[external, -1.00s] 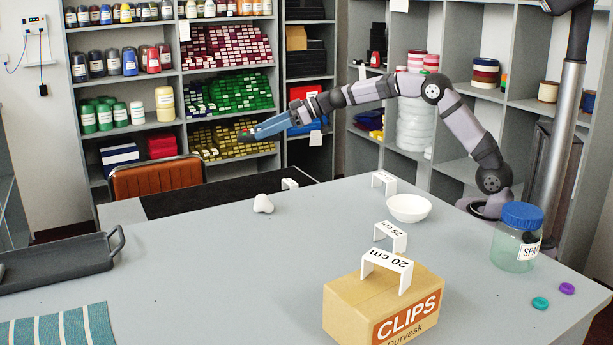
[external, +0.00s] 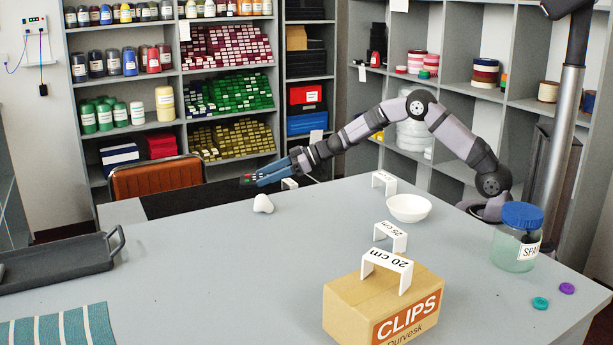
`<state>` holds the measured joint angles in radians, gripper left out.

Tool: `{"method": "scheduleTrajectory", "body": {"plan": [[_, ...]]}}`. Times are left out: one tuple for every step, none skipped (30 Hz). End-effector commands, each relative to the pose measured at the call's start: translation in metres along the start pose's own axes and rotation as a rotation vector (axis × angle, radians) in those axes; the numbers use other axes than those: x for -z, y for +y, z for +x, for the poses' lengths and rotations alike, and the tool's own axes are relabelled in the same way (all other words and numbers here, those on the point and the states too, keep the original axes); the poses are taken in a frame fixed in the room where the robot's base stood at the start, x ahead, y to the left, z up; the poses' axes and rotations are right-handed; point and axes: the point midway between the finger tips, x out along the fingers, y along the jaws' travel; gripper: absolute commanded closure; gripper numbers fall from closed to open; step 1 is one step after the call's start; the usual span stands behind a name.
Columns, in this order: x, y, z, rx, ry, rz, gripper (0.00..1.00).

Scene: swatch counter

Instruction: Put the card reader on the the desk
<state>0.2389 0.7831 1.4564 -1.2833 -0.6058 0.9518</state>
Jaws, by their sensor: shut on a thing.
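My gripper (external: 258,179) has blue fingers and is shut on the card reader (external: 248,179), a small dark thing with red and green spots at the fingertips. Most of the card reader is hidden by the fingers. They are over the dark strip at the far side of the desk (external: 215,265), whose top is pale grey. The card reader looks close above the dark strip; I cannot tell whether it touches.
A small white rounded object (external: 263,204) and a small white stand (external: 289,184) are near the gripper. A white bowl (external: 408,208), a CLIPS box (external: 355,305), a blue-lidded jar (external: 515,255) and a dark tray (external: 60,268) stand around. The desk's middle is clear.

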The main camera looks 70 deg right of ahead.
Motion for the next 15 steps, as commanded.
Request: {"method": "scheduleTrajectory", "body": {"plan": [[-0.009, 0.0, 0.004, 0.0, 0.001, 0.002, 0.73], [-0.012, 0.0, 0.005, 0.0, 0.001, 0.001, 0.73], [-0.016, 0.0, 0.007, 0.0, 0.001, 0.001, 0.73], [-0.018, 0.0, 0.008, 0.0, 0.002, 0.001, 0.73], [-0.02, 0.0, 0.009, 0.0, 0.002, 0.001, 0.73], [-0.022, 0.0, 0.009, 0.0, 0.002, 0.001, 0.73], [-0.022, 0.0, 0.01, 0.0, 0.002, 0.0, 0.73], [-0.023, 0.0, 0.01, 0.0, 0.003, 0.0, 0.73], [-0.023, 0.0, 0.01, 0.0, 0.003, -0.001, 0.73], [-0.023, 0.0, 0.01, 0.0, 0.003, -0.001, 0.73], [-0.023, 0.0, 0.01, 0.0, 0.003, -0.001, 0.73], [-0.024, 0.0, 0.01, 0.0, 0.003, -0.001, 0.73], [-0.025, 0.0, 0.011, 0.0, 0.003, -0.001, 0.73], [-0.027, 0.0, 0.011, 0.0, 0.003, 0.0, 0.73], [-0.03, 0.0, 0.013, 0.0, 0.003, 0.0, 0.73]]}}
